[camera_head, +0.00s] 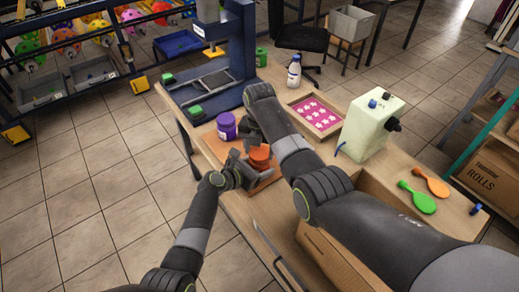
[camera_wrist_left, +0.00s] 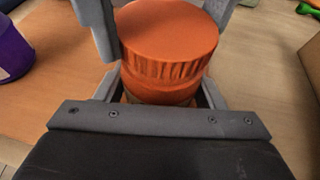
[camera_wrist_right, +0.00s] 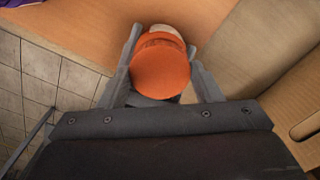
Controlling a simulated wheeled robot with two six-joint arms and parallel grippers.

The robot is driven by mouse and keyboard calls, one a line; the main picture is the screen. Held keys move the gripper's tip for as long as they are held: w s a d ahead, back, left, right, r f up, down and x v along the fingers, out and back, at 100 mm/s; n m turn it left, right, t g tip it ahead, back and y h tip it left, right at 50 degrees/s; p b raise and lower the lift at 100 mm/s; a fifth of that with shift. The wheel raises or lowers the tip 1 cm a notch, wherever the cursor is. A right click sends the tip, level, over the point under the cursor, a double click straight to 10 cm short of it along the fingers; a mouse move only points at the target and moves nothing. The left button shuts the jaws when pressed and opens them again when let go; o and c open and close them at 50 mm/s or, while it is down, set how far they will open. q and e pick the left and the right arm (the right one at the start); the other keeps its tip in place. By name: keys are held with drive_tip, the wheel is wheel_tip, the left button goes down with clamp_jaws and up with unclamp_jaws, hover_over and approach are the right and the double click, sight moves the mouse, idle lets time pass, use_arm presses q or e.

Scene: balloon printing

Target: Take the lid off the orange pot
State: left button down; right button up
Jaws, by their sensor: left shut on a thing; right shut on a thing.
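The orange pot (camera_head: 261,166) stands upright on the wooden workbench, with its ribbed orange lid (camera_wrist_left: 168,35) on top. In the left wrist view the lid sits against the pot's body (camera_wrist_left: 160,92), and no clear gap shows between them. My left gripper (camera_head: 246,170) comes in from the left, low down, and is shut on the pot's body. My right gripper (camera_head: 256,143) is above, with its fingers shut on either side of the lid. In the right wrist view the lid (camera_wrist_right: 160,73) fills the space between these fingers and hides much of the pot.
A purple jar (camera_head: 226,126) stands just left of the pot. Green (camera_head: 422,203) and orange paddle shapes (camera_head: 434,184) lie at the right.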

sight(260, 152)
drive_tip(key=shift+r, duration=0.85)
drive_tip(key=shift+r, duration=2)
use_arm(q)
drive_tip(key=shift+c, duration=1.3)
unclamp_jaws()
